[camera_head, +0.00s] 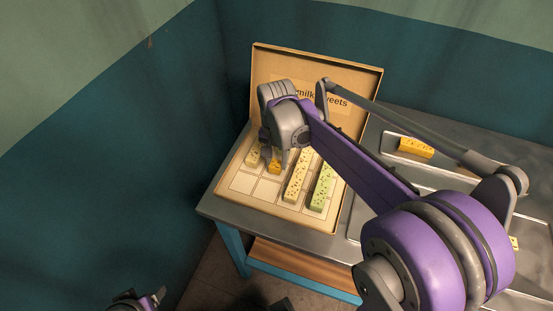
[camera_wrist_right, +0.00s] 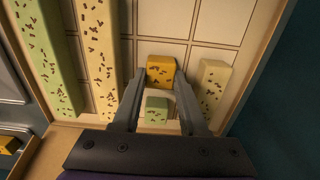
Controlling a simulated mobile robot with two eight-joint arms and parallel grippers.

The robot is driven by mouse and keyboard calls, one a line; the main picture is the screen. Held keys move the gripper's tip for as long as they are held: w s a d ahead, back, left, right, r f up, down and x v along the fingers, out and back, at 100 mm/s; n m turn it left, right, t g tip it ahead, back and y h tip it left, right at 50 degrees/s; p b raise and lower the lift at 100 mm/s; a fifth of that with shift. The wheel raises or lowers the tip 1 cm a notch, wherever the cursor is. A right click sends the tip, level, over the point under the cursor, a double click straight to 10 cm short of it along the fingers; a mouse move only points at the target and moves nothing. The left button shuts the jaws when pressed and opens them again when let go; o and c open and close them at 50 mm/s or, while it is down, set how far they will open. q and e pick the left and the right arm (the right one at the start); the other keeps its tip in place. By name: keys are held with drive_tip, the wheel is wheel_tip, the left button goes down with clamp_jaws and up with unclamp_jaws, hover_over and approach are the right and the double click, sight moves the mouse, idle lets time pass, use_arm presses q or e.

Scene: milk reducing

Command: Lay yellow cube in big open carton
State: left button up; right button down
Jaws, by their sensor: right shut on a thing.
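The big open carton (camera_head: 226,198) stands on the table with its lid up at the back; its floor is marked in squares. My right gripper (camera_head: 271,160) reaches down into its left part. In the right wrist view, the right gripper (camera_wrist_right: 160,77) is shut on the yellow cube (camera_wrist_right: 160,71), which has brown flecks. The cube also shows in the head view (camera_head: 273,168), low over the carton's floor; I cannot tell whether it touches. My left gripper (camera_head: 137,302) is at the bottom left edge, too cut off to read.
A small green piece (camera_wrist_right: 156,109) and a cream bar (camera_wrist_right: 214,88) lie close to the right gripper. Longer cream (camera_head: 297,177) and green (camera_head: 321,187) bars fill carton columns. A tray holds an orange-yellow bar (camera_head: 416,148) at right. Front-left squares are empty.

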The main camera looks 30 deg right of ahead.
sight(276, 163)
drive_tip(key=shift+f, duration=0.1)
drive_tip(key=c, duration=0.9)
unclamp_jaws()
drive_tip(key=shift+f, duration=0.1)
drive_tip(key=o, duration=0.5)
drive_tip(key=shift+c, duration=0.2)
drive_tip(key=shift+r, duration=0.3)
wheel_tip(276, 163, up, 12)
drive_tip(key=p, duration=0.1)
drive_tip(key=shift+s+f, duration=0.1)
